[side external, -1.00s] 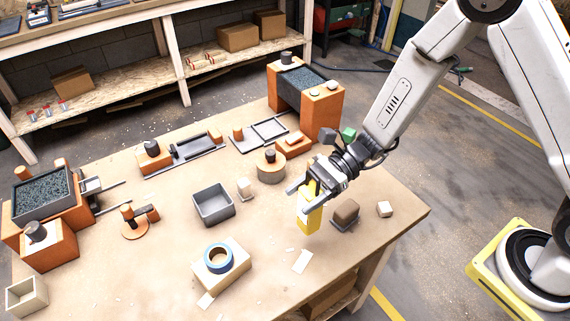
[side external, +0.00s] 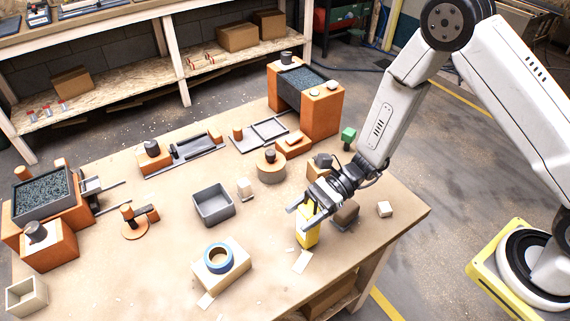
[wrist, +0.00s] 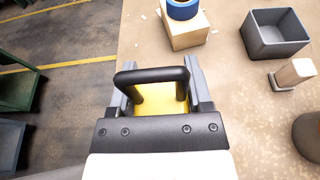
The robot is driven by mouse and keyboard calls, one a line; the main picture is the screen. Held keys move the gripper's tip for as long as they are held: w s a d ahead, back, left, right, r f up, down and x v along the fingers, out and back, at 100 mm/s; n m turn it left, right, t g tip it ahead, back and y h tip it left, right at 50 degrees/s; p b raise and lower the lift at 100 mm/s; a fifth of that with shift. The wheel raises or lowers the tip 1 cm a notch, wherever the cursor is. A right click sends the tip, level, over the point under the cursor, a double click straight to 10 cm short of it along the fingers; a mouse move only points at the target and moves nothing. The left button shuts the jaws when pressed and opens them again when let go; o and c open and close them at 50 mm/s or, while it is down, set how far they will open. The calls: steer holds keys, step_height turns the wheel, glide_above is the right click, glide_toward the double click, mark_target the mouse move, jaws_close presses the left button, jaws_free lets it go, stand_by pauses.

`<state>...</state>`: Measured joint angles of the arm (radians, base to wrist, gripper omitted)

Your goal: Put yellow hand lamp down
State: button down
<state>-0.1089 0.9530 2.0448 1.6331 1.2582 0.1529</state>
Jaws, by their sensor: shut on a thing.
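The yellow hand lamp (side external: 307,233) is upright at the table's front right, at or just above the wood; I cannot tell whether its base touches. In the wrist view its dark handle (wrist: 152,76) arches over the yellow body (wrist: 150,109). My gripper (side external: 302,212) is over the lamp from above, its fingers on either side of it and shut on it. In the wrist view my gripper (wrist: 160,85) shows a grey finger at each side of the lamp. The lamp's lower part is hidden in the wrist view.
A block with a blue ring (side external: 220,262) stands left of the lamp. A grey open bin (side external: 213,204) is farther back. A brown block (side external: 346,213) is close on the right, and a small white cube (side external: 384,209) beyond it. The table (side external: 160,270) has bare wood at the front left.

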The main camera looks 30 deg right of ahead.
steer(key=shift+f, duration=0.4)
jaws_free()
stand_by(0.4)
steer(key=v, duration=1.2)
stand_by(0.5)
